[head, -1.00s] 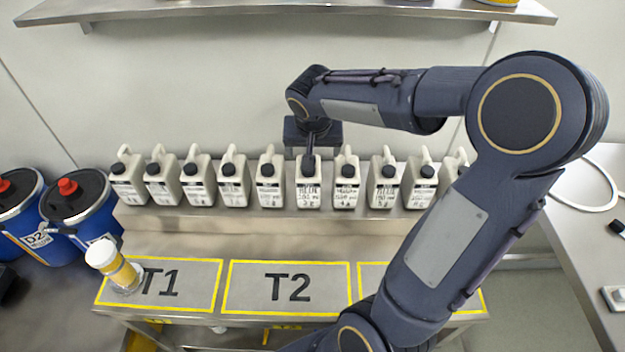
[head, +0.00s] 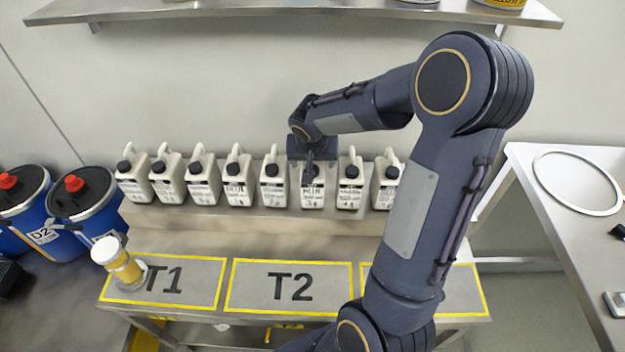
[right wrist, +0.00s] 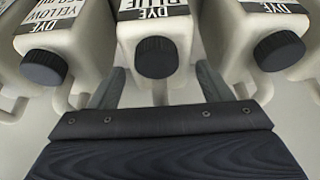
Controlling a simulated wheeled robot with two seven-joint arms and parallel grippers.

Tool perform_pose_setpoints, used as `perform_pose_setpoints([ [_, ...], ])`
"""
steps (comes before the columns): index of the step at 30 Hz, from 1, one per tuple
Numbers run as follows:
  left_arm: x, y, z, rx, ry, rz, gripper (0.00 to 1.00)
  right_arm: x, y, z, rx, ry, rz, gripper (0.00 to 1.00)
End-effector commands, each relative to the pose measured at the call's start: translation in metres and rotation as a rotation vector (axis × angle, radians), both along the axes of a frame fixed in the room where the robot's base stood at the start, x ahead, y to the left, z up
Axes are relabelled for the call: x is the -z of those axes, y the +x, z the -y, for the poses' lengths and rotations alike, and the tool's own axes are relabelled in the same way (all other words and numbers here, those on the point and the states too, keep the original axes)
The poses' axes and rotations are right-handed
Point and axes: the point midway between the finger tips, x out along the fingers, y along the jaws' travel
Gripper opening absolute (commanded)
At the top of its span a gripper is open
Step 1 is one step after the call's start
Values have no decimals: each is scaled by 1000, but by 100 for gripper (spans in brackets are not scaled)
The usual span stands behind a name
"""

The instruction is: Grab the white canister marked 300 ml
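A row of white canisters with black caps stands on the raised shelf of the bench. My right gripper (head: 309,172) is above and behind one white canister (head: 313,196) near the middle of the row and hides part of its top. In the right wrist view the open gripper (right wrist: 158,76) has one finger on each side of a white canister (right wrist: 158,84), whose label reads DYE BLUE. The 300 ml marking cannot be read clearly in either view. My left gripper is not in view.
Neighbouring canisters (head: 273,190) stand close on both sides, and my right arm hides the row's right end. Mats T1 (head: 205,270) and T2 (head: 325,270) lie in front. Blue drums (head: 84,225) are at left.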

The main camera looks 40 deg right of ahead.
Motion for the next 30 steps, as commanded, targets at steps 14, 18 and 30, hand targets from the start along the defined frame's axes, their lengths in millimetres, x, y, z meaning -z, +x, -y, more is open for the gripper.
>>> perform_pose_setpoints([
  [14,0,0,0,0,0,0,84,0,0,0,0,0,0,8],
  [18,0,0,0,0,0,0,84,-1,0,0,0,-1,2,2],
  [30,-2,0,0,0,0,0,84,-38,2,0,0,-1,8,2],
])
